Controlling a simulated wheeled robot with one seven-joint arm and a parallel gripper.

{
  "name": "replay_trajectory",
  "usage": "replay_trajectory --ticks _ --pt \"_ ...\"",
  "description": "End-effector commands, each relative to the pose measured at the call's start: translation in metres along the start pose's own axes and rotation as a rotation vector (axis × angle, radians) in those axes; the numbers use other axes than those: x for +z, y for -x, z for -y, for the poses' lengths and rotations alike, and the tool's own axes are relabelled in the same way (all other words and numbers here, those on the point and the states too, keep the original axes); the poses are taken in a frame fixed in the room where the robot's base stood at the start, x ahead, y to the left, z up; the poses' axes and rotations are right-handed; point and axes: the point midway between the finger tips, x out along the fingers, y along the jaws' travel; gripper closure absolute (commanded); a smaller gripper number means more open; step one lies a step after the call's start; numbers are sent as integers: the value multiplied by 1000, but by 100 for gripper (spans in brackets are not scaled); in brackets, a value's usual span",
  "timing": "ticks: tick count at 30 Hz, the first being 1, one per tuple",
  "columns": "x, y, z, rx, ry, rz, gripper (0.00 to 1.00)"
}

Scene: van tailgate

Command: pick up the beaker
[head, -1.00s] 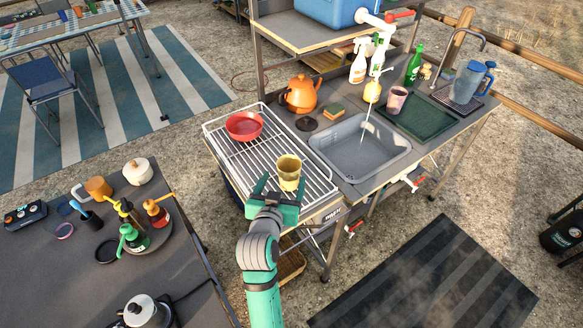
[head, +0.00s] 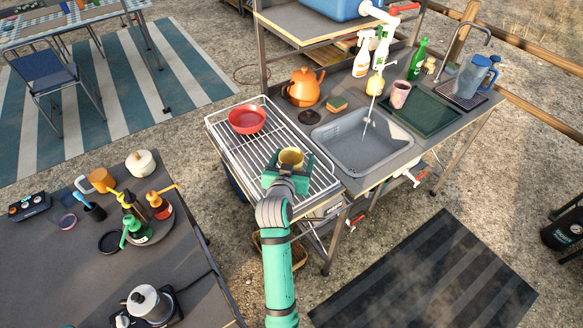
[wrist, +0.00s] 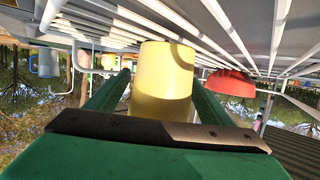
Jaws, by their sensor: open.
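The beaker looks to be the yellow cup (head: 291,157), standing upright on the wire rack near its front right. My gripper (head: 288,168) is at the cup from the near side, and its green body hides the cup's lower part in the head view. In the wrist view the picture is upside down, and the yellow cup (wrist: 163,80) stands between my two open green fingers (wrist: 160,92). A finger lies on each side of it. I cannot tell whether either finger touches the cup.
A red bowl (head: 247,119) sits on the rack (head: 222,142) behind and left of the cup. A grey sink basin (head: 362,150) lies to the right. An orange kettle (head: 303,88) and a sponge (head: 337,104) stand behind.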

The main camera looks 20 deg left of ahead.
Motion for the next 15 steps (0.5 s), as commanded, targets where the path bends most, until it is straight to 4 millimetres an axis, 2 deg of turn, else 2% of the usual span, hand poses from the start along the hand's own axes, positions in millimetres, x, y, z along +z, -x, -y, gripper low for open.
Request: replay_trajectory --ticks 4,9,15 --pt "0 0 0 0 0 0 28" --pt "0 0 0 0 0 0 68" --pt "0 0 0 0 0 0 69"
